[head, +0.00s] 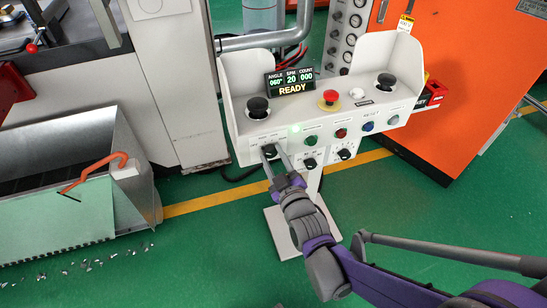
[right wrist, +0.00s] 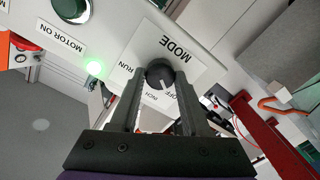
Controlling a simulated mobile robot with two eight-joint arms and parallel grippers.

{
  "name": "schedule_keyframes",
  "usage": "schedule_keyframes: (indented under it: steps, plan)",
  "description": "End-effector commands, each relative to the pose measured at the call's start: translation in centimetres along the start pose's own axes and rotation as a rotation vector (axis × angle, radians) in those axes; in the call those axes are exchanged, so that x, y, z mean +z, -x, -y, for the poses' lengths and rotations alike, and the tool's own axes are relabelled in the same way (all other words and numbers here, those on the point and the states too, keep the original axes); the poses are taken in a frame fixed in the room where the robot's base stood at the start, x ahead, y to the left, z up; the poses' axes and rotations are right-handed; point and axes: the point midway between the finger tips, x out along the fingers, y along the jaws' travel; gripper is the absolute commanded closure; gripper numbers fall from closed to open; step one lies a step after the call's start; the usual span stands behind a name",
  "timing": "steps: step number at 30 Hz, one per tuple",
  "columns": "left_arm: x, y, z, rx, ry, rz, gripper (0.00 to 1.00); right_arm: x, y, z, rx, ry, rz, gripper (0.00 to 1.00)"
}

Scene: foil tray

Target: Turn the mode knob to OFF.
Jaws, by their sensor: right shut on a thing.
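The mode knob (right wrist: 158,72) is a round black knob on a white MODE plate (right wrist: 181,60) with RUN, INCH and OFF labels. Its white mark points toward the OFF side in the right wrist view. My right gripper (right wrist: 160,82) is shut on the knob, one finger on each side. In the head view the knob (head: 269,150) is at the lower left of the control box front, with my right gripper (head: 273,158) reaching it from below. The fingers partly cover the plate. My left gripper is out of view.
The white control box (head: 239,100) carries a READY display (head: 291,82), a red mushroom button (head: 329,97), two black palm buttons and several front buttons. A black selector (head: 310,163) sits right of the knob. An orange cabinet (head: 478,75) stands right; a metal bin (head: 135,165) stands left.

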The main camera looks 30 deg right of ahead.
Motion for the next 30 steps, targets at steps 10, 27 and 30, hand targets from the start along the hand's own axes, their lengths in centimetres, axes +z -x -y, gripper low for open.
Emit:
schedule_keyframes:
  steps: [10,27,30]
  plan:
    - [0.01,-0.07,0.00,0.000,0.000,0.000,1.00,0.01,0.02,0.02,-0.001,0.047,0.002,1.00]
    - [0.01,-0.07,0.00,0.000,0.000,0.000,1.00,0.00,0.02,0.01,0.000,0.046,0.002,0.23]
    - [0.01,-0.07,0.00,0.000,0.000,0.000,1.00,0.00,0.01,0.01,0.000,0.046,0.002,0.23]
